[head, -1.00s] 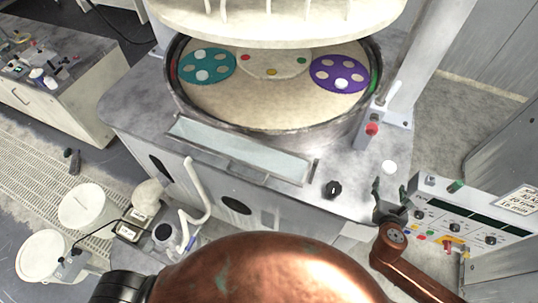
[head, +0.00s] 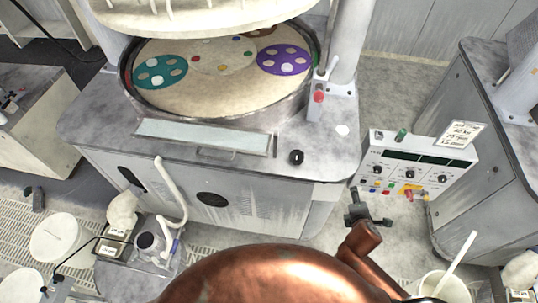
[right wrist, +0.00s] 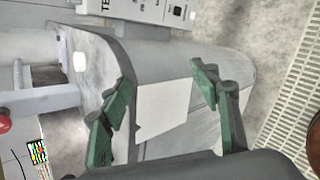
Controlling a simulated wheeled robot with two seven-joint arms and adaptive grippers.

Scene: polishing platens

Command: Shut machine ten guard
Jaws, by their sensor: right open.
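The polishing machine (head: 190,170) has a round platen well with an upper plate (head: 190,20) raised above it. A long pale glassy panel (head: 205,135) in a grey frame lies along the front edge of its top, with a small handle below; it looks like the guard, lying down. My right gripper (head: 370,208) is in front of the machine's right corner, apart from the panel. In the right wrist view, the green fingers of my right gripper (right wrist: 165,115) are spread with nothing between them. A label starting "TE" (right wrist: 107,5) shows on a grey housing there. My left gripper is out of view.
A control box (head: 415,165) with buttons stands right of the machine, close to my right gripper. A red button (head: 318,96) sits on the right column. White buckets (head: 60,238) and a pump (head: 150,243) stand at lower left. Another machine (head: 490,150) is at right.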

